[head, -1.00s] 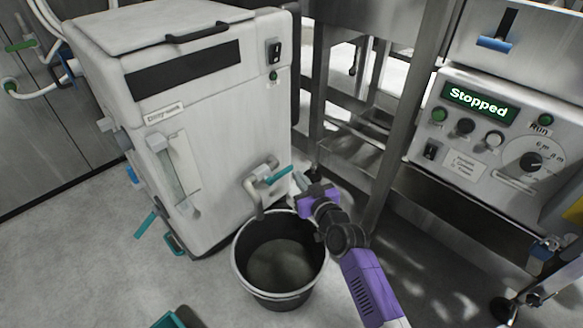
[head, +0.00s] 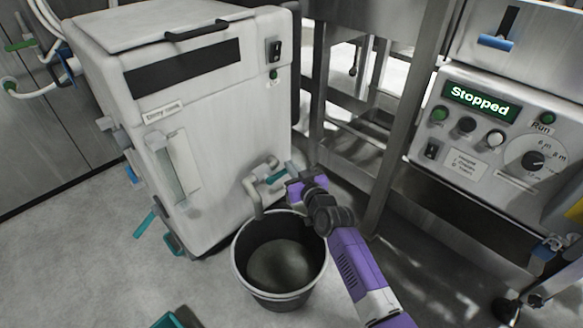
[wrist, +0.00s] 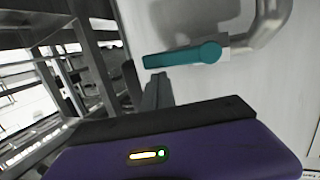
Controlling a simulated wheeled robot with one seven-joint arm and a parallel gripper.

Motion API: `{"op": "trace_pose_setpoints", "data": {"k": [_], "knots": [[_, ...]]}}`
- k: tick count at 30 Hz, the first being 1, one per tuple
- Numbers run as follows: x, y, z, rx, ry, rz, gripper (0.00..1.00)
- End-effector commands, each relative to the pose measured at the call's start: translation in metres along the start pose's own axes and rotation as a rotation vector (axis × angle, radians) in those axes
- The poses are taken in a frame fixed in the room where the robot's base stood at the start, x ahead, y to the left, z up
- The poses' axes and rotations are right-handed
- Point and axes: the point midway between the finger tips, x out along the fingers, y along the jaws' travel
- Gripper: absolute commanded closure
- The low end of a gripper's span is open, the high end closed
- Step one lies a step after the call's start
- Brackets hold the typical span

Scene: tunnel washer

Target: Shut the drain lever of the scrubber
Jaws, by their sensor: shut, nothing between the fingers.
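The scrubber (head: 205,110) is a white cabinet at the left of the head view. A pale drain pipe (head: 252,187) comes from its lower front and bends down. The teal drain lever (head: 277,177) sticks out to the right from the pipe. In the wrist view the lever (wrist: 180,56) lies nearly level, its round hub on the right by the pipe (wrist: 262,32). My gripper (head: 291,172) is shut and empty, close by the lever's free end. In the wrist view its dark fingers (wrist: 157,90) are just below the lever; I cannot tell whether they touch it.
A black bucket (head: 240,262) stands on the floor under the pipe. Steel frame legs (head: 392,130) rise to the right of my arm. A control panel (head: 492,135) reading "Stopped" is at the right. The floor at left front is mostly clear.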

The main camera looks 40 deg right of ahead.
Motion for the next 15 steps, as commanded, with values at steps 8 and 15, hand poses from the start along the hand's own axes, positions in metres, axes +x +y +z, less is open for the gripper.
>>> {"op": "trace_pose_setpoints", "data": {"k": [8, 15], "knots": [[0.001, 0.0, 0.009, 0.0, 0.0, 0.0, 1.0], [0.002, 0.0, 0.017, 0.0, -0.002, 0.0, 1.0]]}}
